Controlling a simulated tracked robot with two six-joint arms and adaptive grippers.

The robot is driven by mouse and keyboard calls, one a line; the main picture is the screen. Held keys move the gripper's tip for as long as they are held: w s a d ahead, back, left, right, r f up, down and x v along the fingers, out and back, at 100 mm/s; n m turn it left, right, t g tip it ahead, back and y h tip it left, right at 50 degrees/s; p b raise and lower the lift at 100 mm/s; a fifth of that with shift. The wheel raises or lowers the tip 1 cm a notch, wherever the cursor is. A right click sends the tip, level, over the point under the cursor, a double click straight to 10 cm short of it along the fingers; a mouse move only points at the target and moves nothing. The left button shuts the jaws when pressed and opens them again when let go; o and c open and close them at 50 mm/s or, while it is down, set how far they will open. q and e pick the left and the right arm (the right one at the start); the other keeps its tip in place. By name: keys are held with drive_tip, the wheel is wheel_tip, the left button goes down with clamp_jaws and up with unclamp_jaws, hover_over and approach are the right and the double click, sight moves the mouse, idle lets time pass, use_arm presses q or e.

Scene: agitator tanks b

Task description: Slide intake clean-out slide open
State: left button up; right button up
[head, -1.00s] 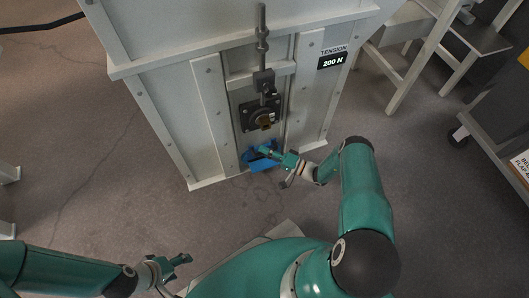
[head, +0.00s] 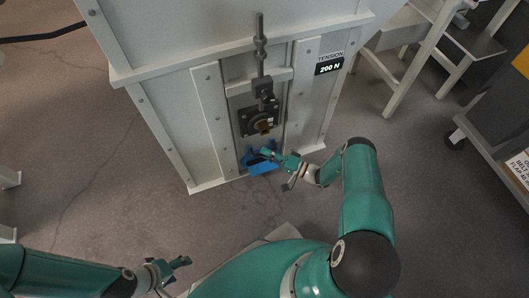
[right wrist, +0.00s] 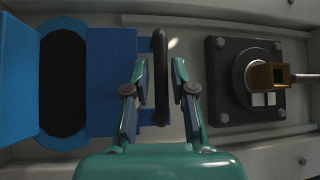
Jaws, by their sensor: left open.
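The intake clean-out slide is a blue plate (right wrist: 112,80) low on the cabinet, with a dark bar handle (right wrist: 161,78) at its edge. In the right wrist view, the plate lies beside a dark oval opening (right wrist: 63,84) in a blue housing. My right gripper (right wrist: 160,82) has one finger on each side of the handle, with narrow gaps visible. In the head view my right gripper (head: 268,156) is at the blue parts (head: 262,169), partly hiding them; the handle is hard to make out there. My left gripper (head: 180,271) is open and empty, low at the left, away from the cabinet.
Above the slide is a black square flange (head: 258,120) with a brass-coloured fitting, and a vertical rod (head: 261,45) above it. A display (head: 329,66) reads 200 N. A pale stepped frame (head: 415,60) and a grey cart (head: 495,125) stand right. Floor in front is mostly clear.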

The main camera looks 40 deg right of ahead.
drive_tip(key=v, duration=1.1)
drive_tip(key=shift+r, duration=0.1)
